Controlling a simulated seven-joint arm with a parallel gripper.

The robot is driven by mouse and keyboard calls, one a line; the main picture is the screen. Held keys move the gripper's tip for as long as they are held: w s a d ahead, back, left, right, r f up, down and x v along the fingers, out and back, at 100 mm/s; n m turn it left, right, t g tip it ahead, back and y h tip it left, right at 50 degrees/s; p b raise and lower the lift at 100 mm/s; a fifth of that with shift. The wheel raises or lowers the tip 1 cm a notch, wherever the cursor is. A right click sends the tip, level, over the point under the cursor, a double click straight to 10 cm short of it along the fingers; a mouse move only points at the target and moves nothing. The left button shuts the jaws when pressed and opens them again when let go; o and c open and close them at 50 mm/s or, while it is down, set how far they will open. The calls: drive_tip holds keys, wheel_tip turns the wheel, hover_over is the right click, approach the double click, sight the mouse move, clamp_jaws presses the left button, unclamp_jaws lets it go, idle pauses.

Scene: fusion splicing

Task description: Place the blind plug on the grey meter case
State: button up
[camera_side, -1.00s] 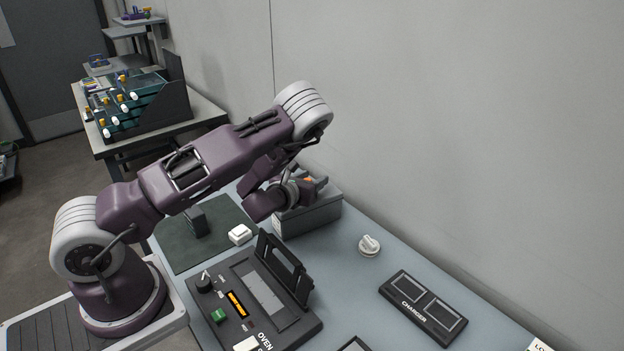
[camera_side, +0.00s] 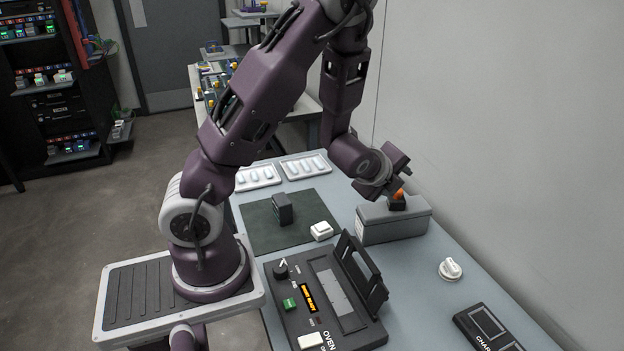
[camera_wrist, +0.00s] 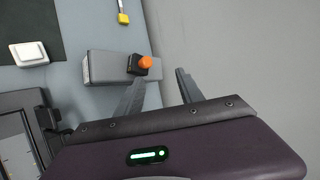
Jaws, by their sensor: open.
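An orange-topped piece with a dark square base, which looks like the blind plug (camera_side: 398,196), sits upright on top of the grey meter case (camera_side: 390,224).
A white knob (camera_side: 450,269) and a charger (camera_side: 487,328) lie right. A wall runs behind the case.

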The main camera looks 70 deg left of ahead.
drive_tip(key=s+d+r+n+g+h, duration=0.1)
drive_tip(key=s+d+r+n+h, duration=0.2)
drive_tip(key=s+d+r+n, duration=0.45)
drive_tip(key=s+d+r+n+g+h, duration=0.1)
drive_tip(key=s+d+r+n, duration=0.2)
drive_tip(key=s, duration=0.6)
drive_tip(key=s+d+r+n+g+h, duration=0.1)
drive_tip(key=s+d+r+n, duration=0.2)
drive_tip(key=s, duration=0.7)
wheel_tip(320, 180, up, 2)
drive_tip(key=shift+r+n+g, duration=0.1)
drive_tip(key=shift+n+g, duration=0.3)
drive_tip(key=shift+n, duration=0.85)
